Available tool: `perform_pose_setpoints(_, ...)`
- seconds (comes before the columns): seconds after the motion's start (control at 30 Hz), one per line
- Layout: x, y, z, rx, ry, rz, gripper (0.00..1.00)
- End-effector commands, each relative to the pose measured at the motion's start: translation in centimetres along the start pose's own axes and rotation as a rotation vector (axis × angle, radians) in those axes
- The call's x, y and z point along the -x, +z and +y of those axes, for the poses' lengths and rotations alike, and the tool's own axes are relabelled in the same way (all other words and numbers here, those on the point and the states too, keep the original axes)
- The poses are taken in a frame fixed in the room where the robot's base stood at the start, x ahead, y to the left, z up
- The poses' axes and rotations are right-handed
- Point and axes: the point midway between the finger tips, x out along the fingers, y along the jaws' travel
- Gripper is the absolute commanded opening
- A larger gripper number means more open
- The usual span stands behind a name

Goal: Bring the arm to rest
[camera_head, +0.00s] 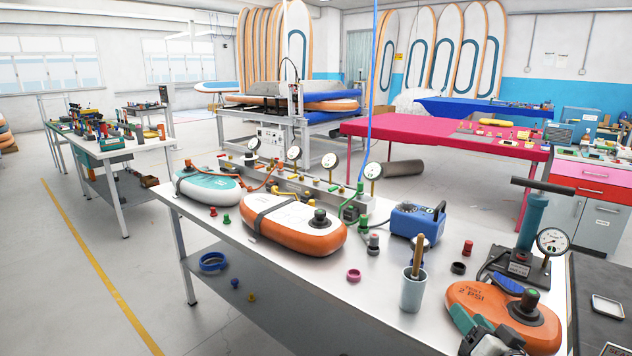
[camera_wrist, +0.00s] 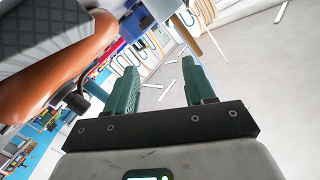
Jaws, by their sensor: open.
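My gripper (camera_wrist: 160,68) shows in the wrist view with its two green fingers spread apart and nothing between them. In the head view my gripper (camera_head: 484,328) is at the bottom right, beside the front of an orange board piece (camera_head: 470,293) marked "2 PSI". Whether it touches that piece I cannot tell. In the wrist view an orange rounded edge with a grey top (camera_wrist: 60,75) is close on the left. The rest of my arm is mostly out of view.
The steel bench (camera_head: 300,262) carries a teal-and-white board piece (camera_head: 212,187), a strapped orange-and-white one (camera_head: 295,228), a blue pump (camera_head: 417,221), a grey cup (camera_head: 413,290) and a hand pump with gauge (camera_head: 530,225). Floor is clear at left (camera_head: 60,290).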

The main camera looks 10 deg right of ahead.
Motion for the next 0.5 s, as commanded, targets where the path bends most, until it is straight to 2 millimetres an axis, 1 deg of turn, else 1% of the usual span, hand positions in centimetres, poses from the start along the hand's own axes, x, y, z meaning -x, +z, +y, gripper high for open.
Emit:
perform_pose_setpoints(0.03,1.5,3.5,0.3,0.053,0.027,-0.116,0.54)
perform_pose_setpoints(0.07,2.4,5.3,0.6,0.084,0.043,-0.182,0.54)
perform_pose_setpoints(0.1,3.8,7.7,0.9,0.125,0.064,-0.272,0.54)
perform_pose_setpoints(0.17,6.2,11.0,1.4,0.185,0.094,-0.403,0.54)
perform_pose_setpoints(0.2,8.0,13.1,1.9,0.221,0.114,-0.490,0.54)
perform_pose_setpoints(0.27,10.9,16.0,2.5,0.277,0.143,-0.622,0.54)
perform_pose_setpoints(0.3,13.1,17.7,3.0,0.313,0.161,-0.707,0.54)
perform_pose_setpoints(0.37,16.5,19.9,3.6,0.363,0.188,-0.834,0.54)
perform_pose_setpoints(0.4,18.7,21.2,4.0,0.394,0.204,-0.916,0.54)
perform_pose_setpoints(0.47,22.0,22.6,4.4,0.434,0.225,-1.028,0.54)
perform_pose_setpoints(0.5,24.0,23.3,4.7,0.458,0.238,-1.095,0.54)
